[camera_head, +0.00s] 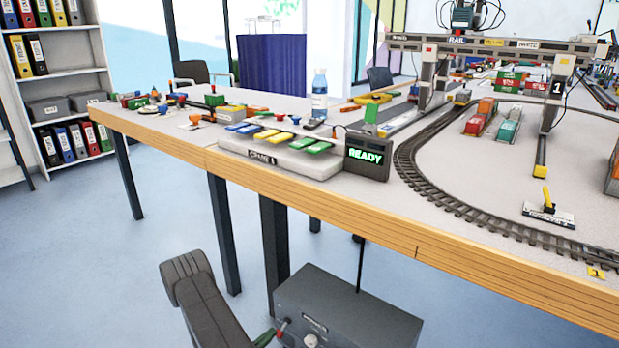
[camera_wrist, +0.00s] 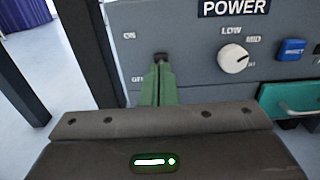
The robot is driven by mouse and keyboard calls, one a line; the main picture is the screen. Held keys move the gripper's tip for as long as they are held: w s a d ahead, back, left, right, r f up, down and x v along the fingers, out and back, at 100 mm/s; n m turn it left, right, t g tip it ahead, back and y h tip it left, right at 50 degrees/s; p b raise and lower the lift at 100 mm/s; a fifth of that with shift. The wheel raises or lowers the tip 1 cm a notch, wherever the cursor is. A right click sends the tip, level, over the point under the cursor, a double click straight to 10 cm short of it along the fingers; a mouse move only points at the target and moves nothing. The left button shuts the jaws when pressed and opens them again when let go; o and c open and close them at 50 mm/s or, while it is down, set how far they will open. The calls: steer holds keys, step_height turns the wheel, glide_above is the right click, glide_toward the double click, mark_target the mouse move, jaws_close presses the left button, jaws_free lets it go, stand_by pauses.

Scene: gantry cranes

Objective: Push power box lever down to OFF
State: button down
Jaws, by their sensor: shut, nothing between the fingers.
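The grey power box (camera_head: 350,310) is under the table's front edge. Its front panel (camera_wrist: 190,55) fills the upper part of the wrist view, with a POWER label (camera_wrist: 234,8) and ON and OFF marks at the left. A small red-tipped part (camera_head: 283,324), apparently the lever, shows beside my gripper (camera_head: 268,338) in the head view. In the wrist view my green fingers (camera_wrist: 158,84) are together, empty, in front of the panel beside the OFF mark. A small dark part (camera_wrist: 161,57) shows at their tips. The lever is mostly hidden, and its exact position and any contact are unclear.
A dark table leg (camera_wrist: 88,45) stands close at the left. The table (camera_head: 400,235) is above the box.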

mark_target(283, 329)
steer(key=shift+v, duration=2.3)
steer(key=shift+w, duration=0.1)
steer(key=x, duration=0.7)
steer(key=shift+a, duration=0.1)
